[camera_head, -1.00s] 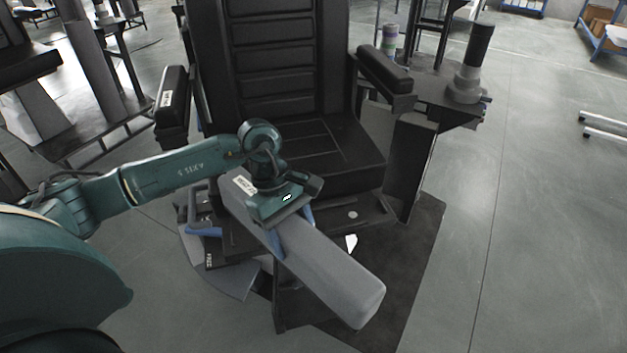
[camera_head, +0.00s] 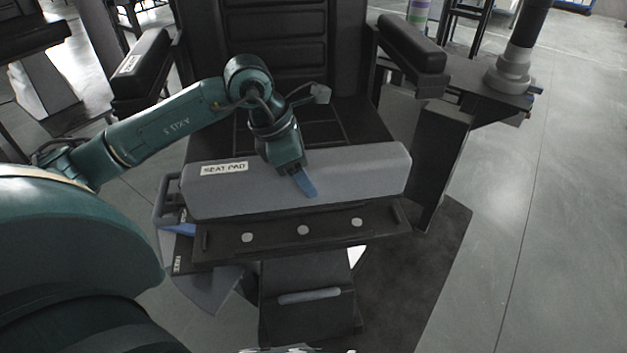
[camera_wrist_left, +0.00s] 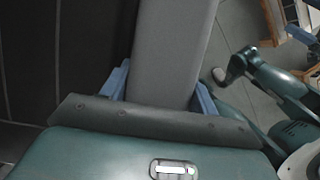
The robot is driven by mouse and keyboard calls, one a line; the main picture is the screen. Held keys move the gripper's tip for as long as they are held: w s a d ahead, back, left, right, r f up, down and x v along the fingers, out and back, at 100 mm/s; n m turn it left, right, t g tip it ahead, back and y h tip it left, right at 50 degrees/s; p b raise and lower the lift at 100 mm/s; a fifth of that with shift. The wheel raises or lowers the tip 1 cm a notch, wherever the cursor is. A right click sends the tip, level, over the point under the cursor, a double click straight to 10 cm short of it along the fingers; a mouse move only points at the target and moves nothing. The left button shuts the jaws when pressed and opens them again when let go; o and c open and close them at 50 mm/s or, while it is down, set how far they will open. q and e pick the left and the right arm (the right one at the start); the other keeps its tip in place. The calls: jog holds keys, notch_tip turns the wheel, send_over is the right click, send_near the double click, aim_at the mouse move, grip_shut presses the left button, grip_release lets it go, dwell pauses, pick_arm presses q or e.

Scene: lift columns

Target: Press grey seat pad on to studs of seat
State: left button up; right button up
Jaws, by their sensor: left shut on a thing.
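The grey seat pad (camera_head: 350,172) is a long rounded bar with a "SEAT PAD" label at its left end. My left gripper (camera_head: 305,182) is shut across the pad's middle and holds it crosswise in front of the black seat (camera_head: 345,125). In the left wrist view the pad (camera_wrist_left: 173,50) lies between the two blue fingers. Round pale studs (camera_head: 303,230) show in a row on the dark ledge at the seat's front. The pad appears just behind and above them; the gap cannot be told.
Black armrests stand left (camera_head: 141,68) and right (camera_head: 412,42) of the seat. A dark side shelf with a grey and black post (camera_head: 515,60) is at the right. A pale handle-like bar (camera_head: 309,296) is below the ledge. Open floor lies to the right.

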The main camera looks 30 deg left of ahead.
pick_arm(q)
jog(key=shift+w+f, duration=0.2)
jog(key=shift+f, duration=0.45)
jog(key=shift+s+f+b, duration=0.1)
jog(key=shift+f+b, duration=1.2)
jog(key=shift+f, duration=0.4)
jog(key=shift+f+b, duration=0.45)
jog(key=shift+f, duration=0.3)
pick_arm(e)
jog(key=shift+s+d+r+t, duration=0.25)
jog(key=shift+s+d+t, duration=0.05)
jog(key=shift+d+t, duration=0.3)
jog(key=shift+f, duration=0.15)
pick_arm(q)
jog(key=shift+d+f+b, duration=0.1)
jog(key=shift+f+b, duration=0.3)
jog(key=shift+b, duration=0.05)
pick_arm(e)
jog(key=shift+f, duration=0.5)
jog(key=shift+w, duration=0.1)
pick_arm(q)
jog(key=shift+f, duration=0.2)
pick_arm(e)
jog(key=shift+f, duration=0.2)
